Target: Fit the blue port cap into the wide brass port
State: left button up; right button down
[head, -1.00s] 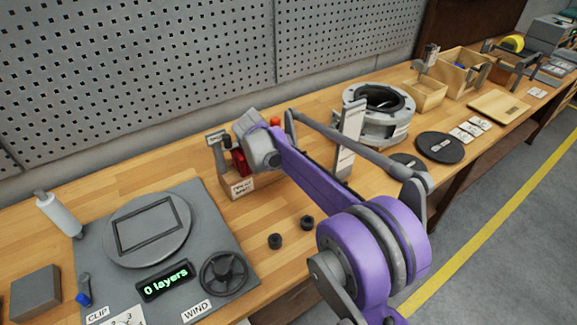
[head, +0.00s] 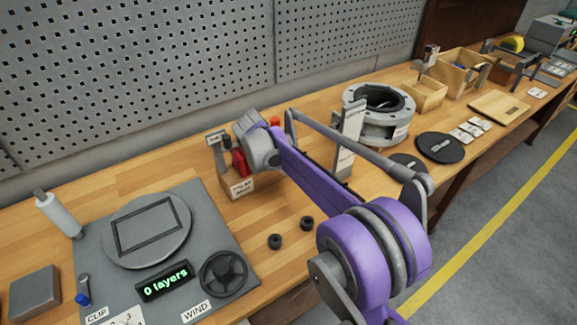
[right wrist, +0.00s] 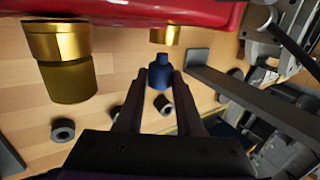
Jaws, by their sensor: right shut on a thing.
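In the right wrist view my right gripper (right wrist: 160,82) is shut on the blue port cap (right wrist: 158,77), a small dark blue stepped piece with a narrow top. A brass port (right wrist: 66,60), large in the picture, hangs from the red body (right wrist: 120,12) at left. A second, smaller-looking brass port (right wrist: 165,35) is just above the cap in the picture. A visible gap separates it from the cap. In the head view the red body (head: 239,163) is partly hidden by my right arm, which also hides the gripper and cap. My left gripper is not in view.
Small dark rings (head: 275,241) lie on the bench near my arm. A labelled box (head: 240,187) is by the red body. A grey ring-shaped housing (head: 385,135) stands to the right. A grey winding board (head: 215,230) fills the left front.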

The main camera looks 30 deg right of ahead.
jog(key=shift+w+a, duration=0.1)
jog(key=shift+w, duration=1.05)
dwell(0.3)
jog(key=shift+c, duration=2.3)
grip_release()
jog(key=v, duration=1.1)
jog(key=shift+f, duration=0.1)
